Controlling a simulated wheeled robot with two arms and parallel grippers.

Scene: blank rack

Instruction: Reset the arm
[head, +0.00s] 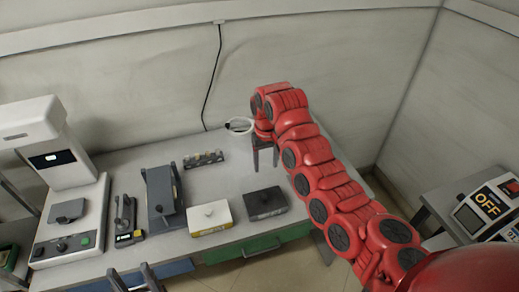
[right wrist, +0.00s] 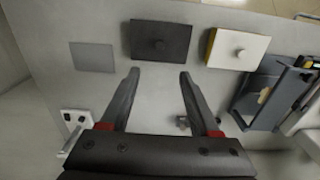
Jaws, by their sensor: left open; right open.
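My right arm (head: 325,180), red with black discs, reaches in from the lower right over the table. Its right gripper (head: 265,166) points down above the table near the back right, open and empty. The rest of the left arm is out of view.
The table (head: 235,175) holds a white microscope-like device (head: 75,205), a small black device (head: 125,222), a grey stand (head: 163,197), a white box (head: 211,217), the black box (head: 265,203) and a small rack (head: 203,160). A machine labelled OFF (head: 490,203) stands right.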

